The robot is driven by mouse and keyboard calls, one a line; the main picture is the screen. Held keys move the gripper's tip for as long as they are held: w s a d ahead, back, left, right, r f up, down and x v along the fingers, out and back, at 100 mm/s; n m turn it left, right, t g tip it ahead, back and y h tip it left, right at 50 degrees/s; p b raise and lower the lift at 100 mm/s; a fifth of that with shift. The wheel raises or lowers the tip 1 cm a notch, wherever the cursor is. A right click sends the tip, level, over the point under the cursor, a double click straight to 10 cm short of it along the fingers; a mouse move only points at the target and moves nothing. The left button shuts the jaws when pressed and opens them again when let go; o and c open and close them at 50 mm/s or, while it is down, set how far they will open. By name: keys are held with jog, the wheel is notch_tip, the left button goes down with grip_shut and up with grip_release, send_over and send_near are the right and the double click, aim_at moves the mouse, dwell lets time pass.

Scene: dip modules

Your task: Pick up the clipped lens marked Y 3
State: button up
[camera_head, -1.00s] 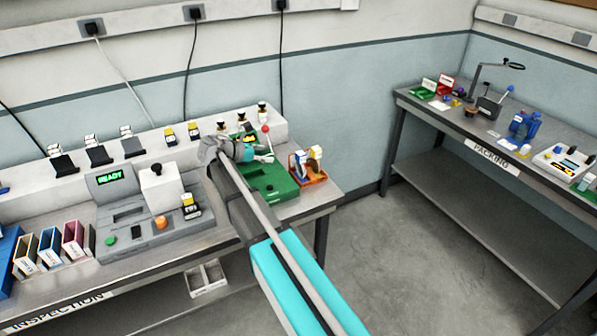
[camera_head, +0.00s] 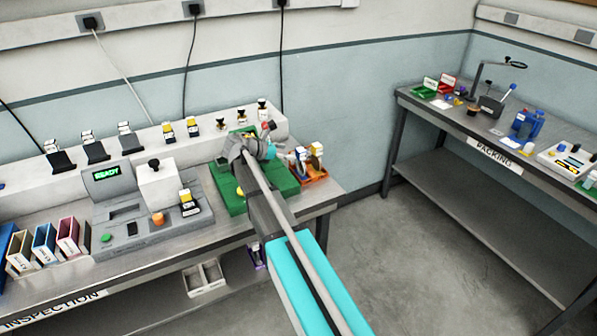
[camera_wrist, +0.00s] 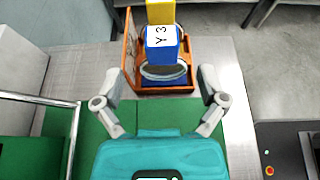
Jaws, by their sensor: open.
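The clipped lens marked Y 3 (camera_wrist: 162,48) shows in the wrist view as a blue block with a white label reading Y 3 and a round lens rim below it. It stands in an orange tray (camera_wrist: 182,92), which also shows in the head view (camera_head: 318,180). A yellow-topped piece (camera_wrist: 160,13) stands right behind it. My gripper (camera_wrist: 160,82) is open and empty, its fingers left and right of the lens in the picture, apart from it. In the head view my gripper (camera_head: 275,147) is just left of the tray and partly hidden.
A green board (camera_head: 230,196) lies under my arm. A red-knobbed lever (camera_head: 266,126) stands close behind my gripper. A grey tester (camera_head: 128,222) is to the left. The bench edge is right of the tray, with open floor beyond.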

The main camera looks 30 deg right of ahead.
aim_at(297, 152)
jog(key=shift+d+f, duration=0.1)
jog(key=shift+d, duration=0.15)
jog(key=shift+d, duration=0.1)
jog(key=shift+b+x, duration=0.95)
jog(key=shift+x, duration=1.55)
grip_shut()
